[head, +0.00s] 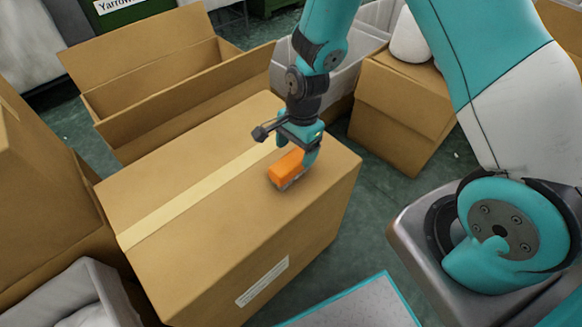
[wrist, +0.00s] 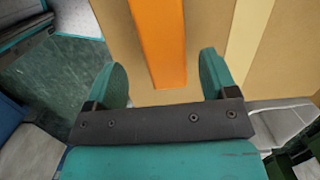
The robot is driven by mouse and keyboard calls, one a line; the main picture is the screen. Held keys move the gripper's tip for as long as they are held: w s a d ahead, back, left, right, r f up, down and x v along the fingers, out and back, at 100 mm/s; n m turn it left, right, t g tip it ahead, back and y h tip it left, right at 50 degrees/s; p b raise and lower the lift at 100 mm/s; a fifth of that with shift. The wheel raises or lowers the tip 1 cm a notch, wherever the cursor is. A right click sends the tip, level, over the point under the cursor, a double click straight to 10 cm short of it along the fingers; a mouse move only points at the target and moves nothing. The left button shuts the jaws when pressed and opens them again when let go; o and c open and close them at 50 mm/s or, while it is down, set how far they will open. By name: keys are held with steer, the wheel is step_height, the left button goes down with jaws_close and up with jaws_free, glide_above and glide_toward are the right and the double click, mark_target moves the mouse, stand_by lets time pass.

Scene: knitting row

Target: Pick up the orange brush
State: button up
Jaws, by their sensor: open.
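The orange brush (head: 286,169) lies on top of a closed, taped cardboard box (head: 200,215), near the box's right edge. My gripper (head: 296,150) is over the brush, pointing down, with its fingers close to it. In the wrist view, the orange brush (wrist: 158,40) runs up from between the two teal fingers, and my gripper (wrist: 166,80) is open with a gap on both sides of it. The far end of the brush is cut off by the top edge of the wrist view.
An open cardboard box (head: 150,80) stands behind the closed box. Another box (head: 400,110) stands at the back right, with a white object on it. A grey bin (head: 95,285) is at the front left. Green floor (head: 345,165) shows between the boxes.

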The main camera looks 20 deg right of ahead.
mark_target(292, 159)
steer(key=f, duration=0.2)
steer(key=a+f, duration=0.1)
steer(key=f, duration=0.1)
steer(key=shift+f, duration=0.25)
steer(key=c, duration=1)
steer(key=shift+c, duration=0.2)
steer(key=shift+r, duration=0.1)
step_height(292, 159, up, 20)
steer(key=p, duration=0.2)
steer(key=shift+p, duration=0.3)
